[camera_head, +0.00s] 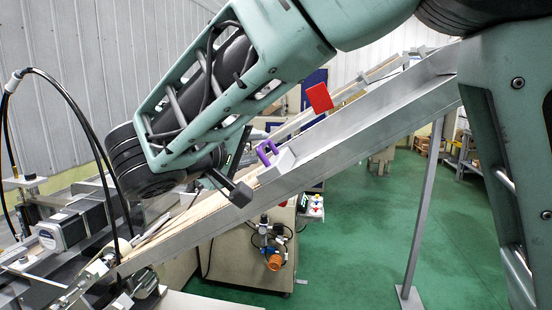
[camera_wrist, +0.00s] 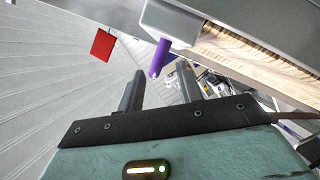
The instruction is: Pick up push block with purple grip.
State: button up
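The push block (camera_head: 280,166) is a grey block on the sloping metal chute, with a purple grip (camera_head: 266,152) standing out from it. In the wrist view the grey block (camera_wrist: 182,22) is at the top and its purple grip (camera_wrist: 161,57) points down toward my gripper (camera_wrist: 160,70). My gripper is open, with one dark finger on each side of the grip's line. The grip's end is near the fingertips, with no clear contact visible. In the head view my gripper (camera_head: 242,164) is just left of the purple grip.
The sloping chute (camera_head: 350,120) runs from lower left to upper right. Pale wooden sticks (camera_wrist: 245,55) lie in it beside the block. A red plate (camera_head: 319,98) stands above and behind the block. Machinery with a motor (camera_head: 62,229) and black cables is at the lower left.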

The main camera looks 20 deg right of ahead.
aim_at(263, 142)
jog(key=x, duration=0.1)
jog(key=p+x, duration=0.1)
jog(key=x, duration=0.1)
jog(key=shift+d+r, duration=0.2)
jog(key=shift+r, duration=0.05)
jog(key=shift+w+d+f, duration=0.1)
jog(key=shift+w+d, duration=0.05)
grip_shut()
